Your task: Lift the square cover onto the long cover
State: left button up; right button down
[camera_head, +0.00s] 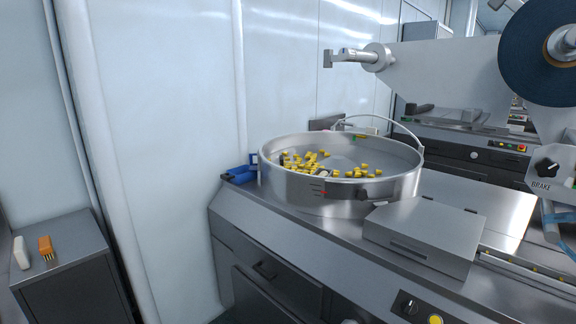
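A square grey metal cover (428,234) with a slotted handle on its front side lies flat on the machine's steel top, just right of and in front of the round bowl. A long, low strip (530,268) with small yellow pieces along it runs from the cover toward the right edge. I cannot tell whether the long cover is part of this strip or the bright flat panel (505,212) behind the square cover. Neither of my grippers is in view.
A large round steel bowl (340,190) with yellow pieces (310,160) stands on the machine. A big dark film reel (540,55) hangs upper right. A blue bin (240,174) is left of the bowl. A grey cabinet (75,275) holds an orange brush (45,247) and a white item (21,253).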

aim_at(281, 162)
jog(key=u, duration=1.4)
jog(key=i, duration=0.95)
jog(key=z, duration=1.9)
